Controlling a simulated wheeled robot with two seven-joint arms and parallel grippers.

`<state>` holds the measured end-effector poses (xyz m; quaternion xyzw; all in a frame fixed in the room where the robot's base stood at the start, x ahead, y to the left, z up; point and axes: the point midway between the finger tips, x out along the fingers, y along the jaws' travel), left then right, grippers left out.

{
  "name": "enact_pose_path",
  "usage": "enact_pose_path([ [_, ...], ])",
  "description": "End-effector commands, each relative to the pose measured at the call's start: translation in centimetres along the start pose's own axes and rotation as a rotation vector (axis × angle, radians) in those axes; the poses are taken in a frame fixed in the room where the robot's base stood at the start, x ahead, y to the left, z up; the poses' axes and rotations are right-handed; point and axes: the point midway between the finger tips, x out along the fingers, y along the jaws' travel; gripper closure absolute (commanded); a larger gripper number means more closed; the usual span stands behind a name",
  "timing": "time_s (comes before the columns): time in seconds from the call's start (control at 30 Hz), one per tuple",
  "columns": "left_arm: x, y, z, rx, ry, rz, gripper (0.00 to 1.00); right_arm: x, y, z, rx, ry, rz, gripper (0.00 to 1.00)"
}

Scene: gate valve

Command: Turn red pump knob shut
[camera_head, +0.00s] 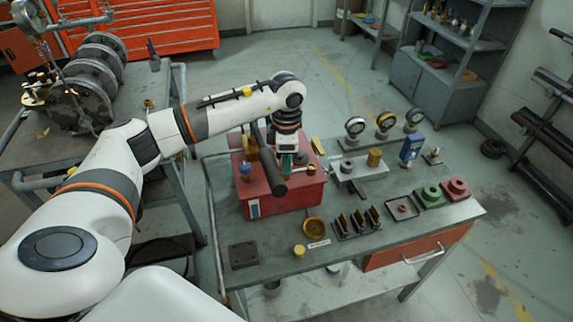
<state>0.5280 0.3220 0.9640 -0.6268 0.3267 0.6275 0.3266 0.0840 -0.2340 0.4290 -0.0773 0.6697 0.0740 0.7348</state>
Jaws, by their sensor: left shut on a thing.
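The red pump box (288,199) stands on the near left part of the grey workbench. My left arm reaches in from the left, and its gripper (287,160) points down at the top of this box. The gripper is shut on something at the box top. The fingers and wrist hide what is held, so I cannot make out the red knob clearly. A thick dark bar (267,165) slants down across the box, just left of the gripper. My right gripper is not in view.
The workbench (285,243) also carries several gauges (355,126), a green flanged part (430,195), a red flanged part (456,188), a brass cup (314,226) and a slotted rack (356,221). A second table (150,109) with metal discs stands left. Shelves stand behind.

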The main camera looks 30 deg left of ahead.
Motion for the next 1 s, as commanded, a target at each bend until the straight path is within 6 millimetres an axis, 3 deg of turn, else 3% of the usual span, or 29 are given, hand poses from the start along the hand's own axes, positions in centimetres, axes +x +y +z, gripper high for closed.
enact_pose_path([
  [0.43,-0.1,-0.1,0.0,0.225,0.003,-0.004,0.89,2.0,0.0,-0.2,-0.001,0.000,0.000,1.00],
  [1.0,-0.2,-0.1,0.0,0.257,0.004,-0.004,0.89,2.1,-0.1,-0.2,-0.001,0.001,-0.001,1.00],
])
